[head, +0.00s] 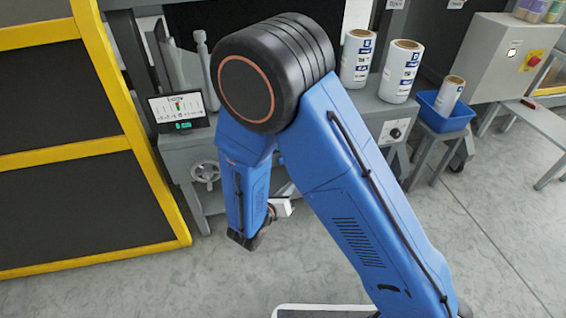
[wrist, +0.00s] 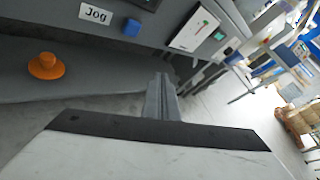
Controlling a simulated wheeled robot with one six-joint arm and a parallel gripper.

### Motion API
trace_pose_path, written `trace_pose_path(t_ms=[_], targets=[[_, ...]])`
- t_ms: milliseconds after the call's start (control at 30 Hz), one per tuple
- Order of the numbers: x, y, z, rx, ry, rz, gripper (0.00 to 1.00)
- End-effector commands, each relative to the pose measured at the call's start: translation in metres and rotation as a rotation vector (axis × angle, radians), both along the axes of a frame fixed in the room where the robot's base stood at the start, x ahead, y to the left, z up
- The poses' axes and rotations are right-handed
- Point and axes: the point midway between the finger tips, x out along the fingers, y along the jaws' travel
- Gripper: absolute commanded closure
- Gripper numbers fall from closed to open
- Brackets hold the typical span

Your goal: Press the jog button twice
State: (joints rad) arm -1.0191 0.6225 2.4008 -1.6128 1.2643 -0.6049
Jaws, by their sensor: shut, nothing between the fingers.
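A blue button (wrist: 131,27) is just right of the label. My gripper (wrist: 165,78) is shut and empty, its narrow grey fingers together below and right of the blue button in the picture. I see no contact with the button. In the head view my blue arm covers much of the machine, and the fingertips, the label and the button cannot be made out.
An orange mushroom-shaped knob (wrist: 46,66) stands left on a grey surface. A display panel (head: 178,111) and a handwheel (head: 205,172) are on the machine. A yellow-framed dark guard (head: 160,190) stands left. White label rolls (head: 400,72) and a blue bin (head: 443,117) are right.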

Motion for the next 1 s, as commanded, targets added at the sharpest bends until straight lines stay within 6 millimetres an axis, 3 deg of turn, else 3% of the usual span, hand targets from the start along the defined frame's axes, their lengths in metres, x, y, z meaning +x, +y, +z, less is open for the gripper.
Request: trace_pose_path(t_ms=[367, 1000], targets=[[0.006, 0.002, 0.000, 0.002, 0.000, -0.002, 1.00], [0.073, 0.021, 0.000, 0.001, 0.000, -0.002, 1.00]])
